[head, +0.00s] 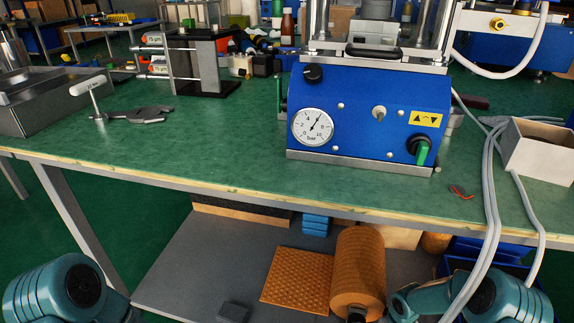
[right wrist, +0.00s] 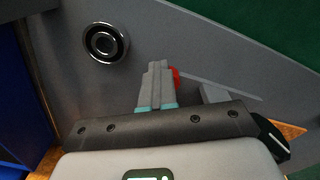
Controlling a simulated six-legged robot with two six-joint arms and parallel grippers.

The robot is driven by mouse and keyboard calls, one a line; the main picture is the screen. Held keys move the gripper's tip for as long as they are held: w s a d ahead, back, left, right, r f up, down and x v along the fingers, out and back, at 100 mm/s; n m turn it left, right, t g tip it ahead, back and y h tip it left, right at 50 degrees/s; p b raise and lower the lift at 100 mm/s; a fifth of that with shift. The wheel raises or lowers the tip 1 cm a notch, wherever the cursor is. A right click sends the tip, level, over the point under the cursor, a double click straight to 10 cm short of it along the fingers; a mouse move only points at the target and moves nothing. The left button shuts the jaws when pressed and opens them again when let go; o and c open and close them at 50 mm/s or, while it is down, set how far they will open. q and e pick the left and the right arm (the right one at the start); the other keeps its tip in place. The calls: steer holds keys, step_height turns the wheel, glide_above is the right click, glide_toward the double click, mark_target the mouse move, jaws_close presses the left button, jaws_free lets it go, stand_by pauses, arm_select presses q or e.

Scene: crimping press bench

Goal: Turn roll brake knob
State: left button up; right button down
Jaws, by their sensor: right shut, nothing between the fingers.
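A brown roll (head: 358,268) of dimpled packing sheet lies on the grey lower shelf, with a flat length of sheet (head: 297,278) drawn out to its left. In the right wrist view my right gripper (right wrist: 157,68) is shut and empty, its grey fingers over the grey shelf. A small red part (right wrist: 176,77) shows just behind and right of the fingertips, mostly hidden. It may be the brake knob; I cannot tell whether the fingers touch it. In the head view my right arm reaches low beside the roll, and its fingers cannot be made out. My left gripper is out of view.
The green bench top (head: 220,165) overhangs the shelf (head: 190,270). The blue press (head: 350,140) stands on it. Grey cables (head: 490,200) hang down in front of my right arm. A round metal ring (right wrist: 105,42) lies on the shelf. A blue bin (right wrist: 15,90) is at left.

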steer(key=shift+s+a+f, duration=0.2)
steer(key=shift+a+f, duration=0.1)
steer(key=shift+a, duration=0.25)
steer(key=shift+s+a+f, duration=0.2)
steer(key=shift+a+f, duration=0.1)
steer(key=shift+a, duration=0.2)
steer(key=shift+s, duration=0.5)
step_height(320, 180, up, 6)
steer(key=p, duration=0.4)
steer(key=shift+w+d, duration=0.15)
steer(key=shift+w, duration=0.1)
steer(key=shift+r, duration=0.1)
